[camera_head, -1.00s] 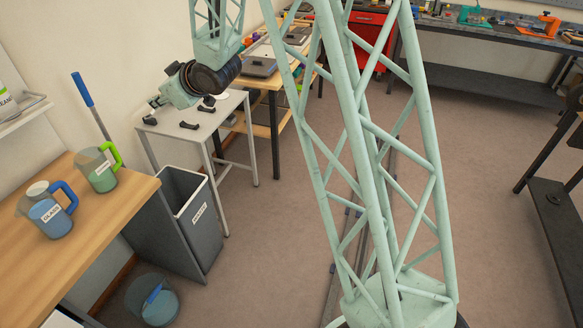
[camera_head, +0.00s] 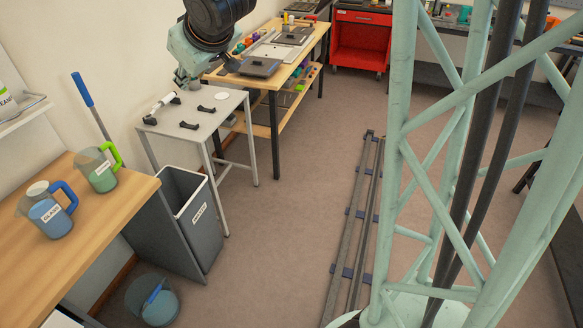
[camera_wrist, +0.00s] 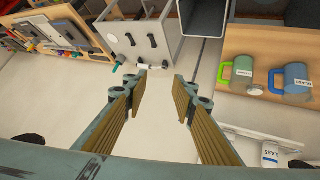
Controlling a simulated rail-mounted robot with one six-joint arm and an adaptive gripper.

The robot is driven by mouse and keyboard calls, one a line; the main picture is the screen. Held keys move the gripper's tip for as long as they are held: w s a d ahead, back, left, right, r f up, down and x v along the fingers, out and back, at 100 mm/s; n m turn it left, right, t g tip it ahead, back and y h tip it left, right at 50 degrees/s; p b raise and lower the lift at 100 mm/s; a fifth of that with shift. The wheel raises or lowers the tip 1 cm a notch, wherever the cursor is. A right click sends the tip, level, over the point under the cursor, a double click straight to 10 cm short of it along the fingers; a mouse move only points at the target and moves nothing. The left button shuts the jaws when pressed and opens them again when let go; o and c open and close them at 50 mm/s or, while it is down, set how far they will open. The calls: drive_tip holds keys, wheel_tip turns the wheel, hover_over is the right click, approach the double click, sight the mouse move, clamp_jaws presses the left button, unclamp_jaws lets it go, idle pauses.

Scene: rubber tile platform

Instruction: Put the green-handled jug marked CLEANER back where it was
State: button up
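The green-handled jug (camera_head: 104,177) stands upright on the wooden counter (camera_head: 122,208), near its back edge; its label is too small to read. It also shows in the wrist view (camera_wrist: 240,72) at the right. A blue-handled jug (camera_head: 48,217) stands beside it, nearer the camera, and also appears in the wrist view (camera_wrist: 296,80). My gripper (camera_wrist: 160,84) is open and empty, with its fingers spread apart, well away from both jugs. In the head view my wrist is above the small white table, and the fingertips are hard to make out.
The small white table (camera_head: 216,118) holds a white cylinder (camera_head: 161,103) and black holders. A wooden workbench (camera_head: 318,42) and red cabinet (camera_head: 358,48) are behind. Floor around the rail is clear.

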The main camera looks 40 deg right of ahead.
drive_tip(key=s+d+r+m+g+h, duration=0.1)
drive_tip(key=s+r, duration=0.1)
drive_tip(key=s, duration=0.8)
drive_tip(key=s+d+r+m+g, duration=0.1)
drive_tip(key=s+r, duration=0.2)
drive_tip(key=s, duration=0.7)
drive_tip(key=s+a+m+g, duration=0.1)
drive_tip(key=s+a+g, duration=0.1)
drive_tip(key=s, duration=1.1)
drive_tip(key=s+a+f+m+g, duration=0.1)
drive_tip(key=s+a, duration=0.1)
drive_tip(key=s, duration=1.2)
drive_tip(key=shift+s+f+g+y, duration=0.15)
drive_tip(key=shift+f+g+y, duration=0.15)
drive_tip(key=shift+g+y, duration=0.1)
